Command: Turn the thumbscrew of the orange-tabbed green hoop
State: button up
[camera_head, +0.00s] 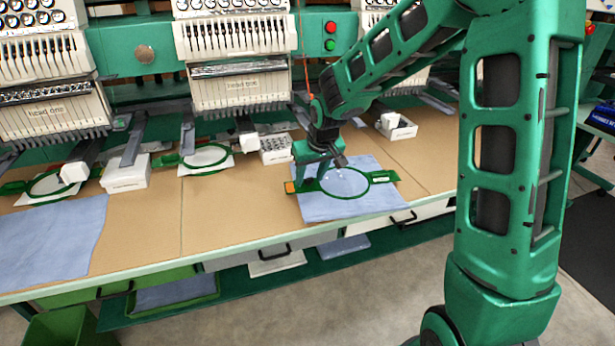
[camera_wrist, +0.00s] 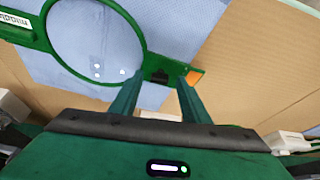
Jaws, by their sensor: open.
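The green hoop (camera_head: 371,177) lies on a blue cloth (camera_head: 335,207) on the tan table, cloth showing inside its ring. Its orange tab (camera_head: 290,187) is at the left end in the head view. In the wrist view the hoop (camera_wrist: 143,28) is at upper left and the orange tab (camera_wrist: 194,77) is just right of the fingertips. A small dark part (camera_wrist: 160,75), apparently the thumbscrew, shows between the fingertips. My gripper (camera_head: 314,179) is open above the hoop's tab end; its two fingers (camera_wrist: 160,80) straddle the dark part. Contact cannot be told.
Other green hoops (camera_head: 205,157) lie to the left. A white box (camera_head: 126,174), a tray of small parts (camera_head: 274,149) and another white box (camera_head: 397,127) stand at the back under the embroidery heads (camera_head: 238,85). Bare table lies left of the blue cloth.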

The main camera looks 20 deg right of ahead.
jog(key=c, duration=1.1)
jog(key=shift+a+m+h, duration=0.15)
jog(key=shift+m+h, duration=0.15)
jog(key=shift+m, duration=0.4)
grip_shut()
jog(key=shift+m, duration=0.6)
jog(key=o, duration=1.1)
grip_release()
jog(key=shift+r, duration=0.1)
